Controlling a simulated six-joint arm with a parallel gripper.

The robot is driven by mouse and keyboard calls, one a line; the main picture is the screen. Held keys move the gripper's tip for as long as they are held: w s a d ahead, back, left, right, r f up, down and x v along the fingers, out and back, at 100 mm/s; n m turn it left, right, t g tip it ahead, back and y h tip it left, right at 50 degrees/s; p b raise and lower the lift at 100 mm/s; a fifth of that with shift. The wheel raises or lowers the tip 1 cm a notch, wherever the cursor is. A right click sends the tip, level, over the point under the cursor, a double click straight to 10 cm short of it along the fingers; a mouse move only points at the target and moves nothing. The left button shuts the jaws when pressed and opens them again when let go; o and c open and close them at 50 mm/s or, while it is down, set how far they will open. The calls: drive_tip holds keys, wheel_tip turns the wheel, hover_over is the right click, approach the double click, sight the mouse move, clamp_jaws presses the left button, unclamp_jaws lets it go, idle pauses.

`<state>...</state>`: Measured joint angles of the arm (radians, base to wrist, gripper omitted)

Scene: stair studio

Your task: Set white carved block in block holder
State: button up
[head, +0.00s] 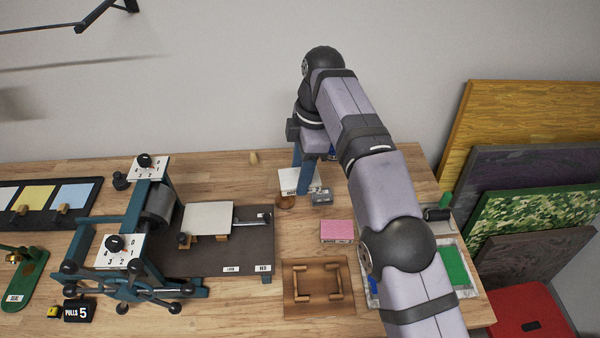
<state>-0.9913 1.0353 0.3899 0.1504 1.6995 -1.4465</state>
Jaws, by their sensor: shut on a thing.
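The white carved block (287,181) is at the back middle of the bench, partly hidden by my gripper's blue fingers. My gripper (301,180) points down and is shut on this block. I cannot tell whether the block touches the bench or is held just above it. The block holder (318,284), a brown wooden board with raised corner pieces around an empty middle, lies at the front, to the right of the press. It is nearer the camera than my gripper.
A pink block (337,231) lies between my gripper and the holder. A small brown round item (285,203) and a grey metal item (322,198) sit close to the gripper. The teal press (150,225) with its dark bed stands left. A green-inked tray (455,266) is right, partly behind my arm.

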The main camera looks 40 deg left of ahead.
drive_tip(key=shift+s+d+r, duration=0.55)
drive_tip(key=shift+d+r, duration=0.2)
drive_tip(key=shift+r, duration=0.1)
drive_tip(key=s+d+f+p, duration=0.2)
drive_tip(key=s+d, duration=0.4)
drive_tip(key=d, duration=0.2)
drive_tip(key=s+d+f+m, duration=0.1)
drive_tip(key=d+f, duration=0.3)
drive_tip(key=f, duration=0.5)
drive_tip(key=shift+s+f, duration=0.35)
drive_tip(key=shift+s, duration=0.05)
drive_tip(key=shift+d+f+b, duration=0.1)
drive_tip(key=shift+f+b, duration=0.1)
drive_tip(key=shift+b, duration=0.2)
drive_tip(key=shift+f+b, duration=2.75)
drive_tip(key=shift+f, duration=0.75)
drive_tip(key=shift+f+b, duration=0.85)
drive_tip(key=shift+f, duration=0.4)
